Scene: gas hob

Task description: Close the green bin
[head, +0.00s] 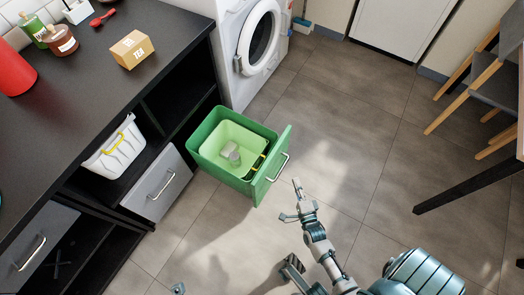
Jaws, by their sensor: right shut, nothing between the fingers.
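The green bin (205,125) is a pull-out unit standing out from the dark counter, with its green front panel (272,170) and pale metal handle (278,168) facing right. It is open. A lighter green inner tub (222,132) inside it holds a crumpled grey item (230,153). My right gripper (298,188) is shut and empty, to the right of and a little below the front panel, apart from the handle in the picture. A small part of what looks like my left gripper (177,288) shows at the bottom edge; its fingers cannot be made out.
A grey drawer front (160,183) and a white basket (116,150) are in the counter left of the bin. A washing machine (250,45) stands behind it. Chairs (490,75) and a dark table leg (465,185) are at right. The tiled floor (370,140) between is clear.

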